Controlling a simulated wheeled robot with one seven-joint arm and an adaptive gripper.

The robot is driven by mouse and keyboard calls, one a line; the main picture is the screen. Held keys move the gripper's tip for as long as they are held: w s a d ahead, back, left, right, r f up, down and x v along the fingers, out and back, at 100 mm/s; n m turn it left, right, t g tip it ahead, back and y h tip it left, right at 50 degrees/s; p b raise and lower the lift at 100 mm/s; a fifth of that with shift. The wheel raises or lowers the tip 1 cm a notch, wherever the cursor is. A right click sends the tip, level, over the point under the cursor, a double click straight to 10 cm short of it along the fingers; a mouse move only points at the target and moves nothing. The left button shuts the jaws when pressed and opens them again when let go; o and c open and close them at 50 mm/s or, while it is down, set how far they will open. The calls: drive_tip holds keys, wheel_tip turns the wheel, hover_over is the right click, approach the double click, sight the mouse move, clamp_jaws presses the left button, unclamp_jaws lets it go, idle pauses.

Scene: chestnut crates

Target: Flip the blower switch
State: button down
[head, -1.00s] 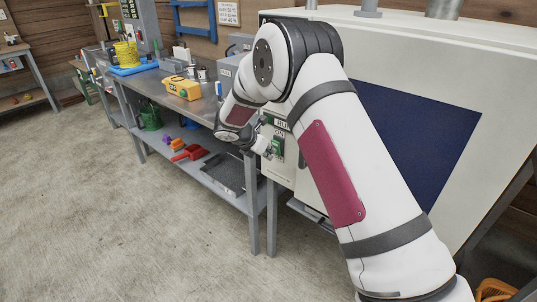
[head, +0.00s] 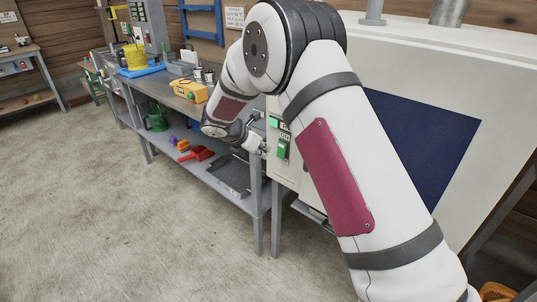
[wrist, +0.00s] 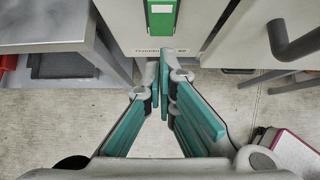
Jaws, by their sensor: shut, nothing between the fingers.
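The blower switch, a green switch (head: 283,149), is on the front of a pale machine cabinet (head: 400,55). The same green switch (wrist: 162,17) shows at the top middle of the wrist view, above a small printed label (wrist: 160,51) that is partly hidden. My gripper (head: 263,148) is just left of the switch in the head view and seems apart from the panel. In the wrist view my gripper (wrist: 165,62) has its fingers together, empty, with the tips below the switch. I cannot tell the exact gap to the panel.
A dark handle (wrist: 297,45) juts out at the right in the wrist view. The floor at left is clear.

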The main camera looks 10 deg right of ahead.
sight(281, 151)
drive_tip(key=v, duration=0.6)
drive_tip(key=shift+r, duration=0.15)
drive_tip(key=shift+w+d, duration=0.1)
drive_tip(key=shift+w, duration=0.05)
drive_tip(key=shift+a+f+g+y+b, duration=0.4)
drive_tip(key=shift+y+b, duration=0.3)
drive_tip(key=shift+b, duration=0.4)
drive_tip(key=shift+d, duration=0.1)
drive_tip(key=w+d+r+b+x, duration=0.1)
drive_tip(key=d+b+x, duration=0.1)
drive_tip(key=x, duration=1)
drive_tip(key=shift+d, duration=0.15)
